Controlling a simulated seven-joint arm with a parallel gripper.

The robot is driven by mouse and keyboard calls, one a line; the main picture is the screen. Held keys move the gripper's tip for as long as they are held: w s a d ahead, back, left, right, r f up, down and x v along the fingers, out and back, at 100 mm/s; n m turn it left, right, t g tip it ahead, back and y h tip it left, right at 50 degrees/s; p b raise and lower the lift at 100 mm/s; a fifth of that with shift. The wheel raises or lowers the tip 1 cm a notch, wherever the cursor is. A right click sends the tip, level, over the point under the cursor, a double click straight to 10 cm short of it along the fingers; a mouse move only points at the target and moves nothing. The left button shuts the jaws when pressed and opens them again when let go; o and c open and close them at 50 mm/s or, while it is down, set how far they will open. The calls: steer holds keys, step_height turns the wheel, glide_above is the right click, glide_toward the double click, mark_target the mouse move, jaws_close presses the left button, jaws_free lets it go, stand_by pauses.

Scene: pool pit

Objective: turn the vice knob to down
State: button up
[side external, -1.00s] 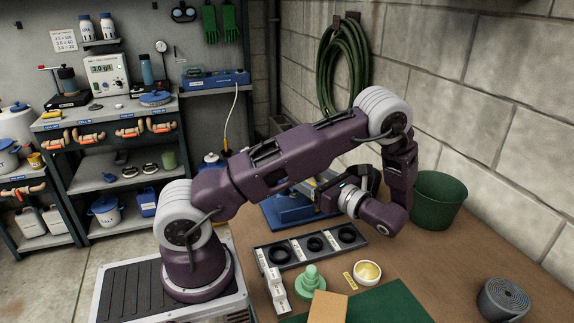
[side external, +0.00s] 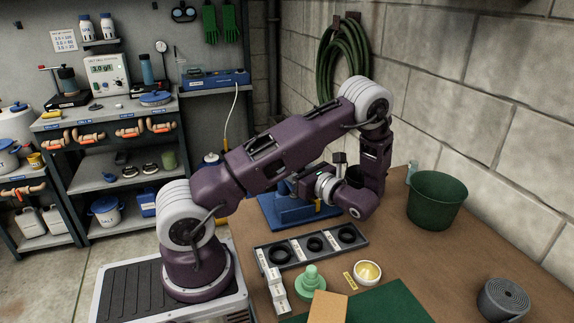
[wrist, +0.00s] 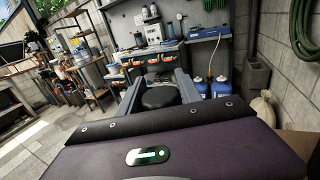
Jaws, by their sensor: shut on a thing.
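The blue vice (side external: 285,213) stands on the bench behind the black tray, partly hidden by my arm in the side view. My gripper (side external: 296,186) is at the upper part of the vice, its fingers mostly hidden there. In the wrist view, a round black knob (wrist: 160,96) sits between the two grey fingers of my gripper (wrist: 159,90), which are shut on it. No mark showing the knob's setting can be made out.
The black tray (side external: 296,263) with dark rings lies in front of the vice. A green stamp-like piece (side external: 310,280), a white bowl (side external: 367,272) and a green bucket (side external: 436,202) stand on the bench. The block wall (side external: 480,110) bounds the right side.

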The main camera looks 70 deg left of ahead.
steer(key=shift+m+t, duration=0.4)
steer(key=shift+t, duration=0.2)
steer(key=m+t, duration=0.2)
steer(key=t, duration=0.1)
steer(key=w+m+t+y, duration=0.1)
steer(key=m+t, duration=0.1)
steer(key=t, duration=0.2)
steer(key=shift+w+a+m, duration=0.1)
steer(key=shift+w+m, duration=0.05)
steer(key=shift+m, duration=0.25)
jaws_close()
steer(key=shift+w+m+t+h, duration=0.2)
steer(key=shift+m+t, duration=0.45)
steer(key=shift+t, duration=0.4)
steer(key=shift+w+m+t+h, duration=0.2)
steer(key=shift+m+t, duration=0.5)
steer(key=shift+t, duration=0.3)
steer(key=shift+w+m+t+h, duration=0.2)
steer(key=shift+m+t, duration=0.45)
steer(key=shift+t, duration=0.4)
steer(key=o, duration=1.4)
jaws_free()
steer(key=shift+c, duration=0.2)
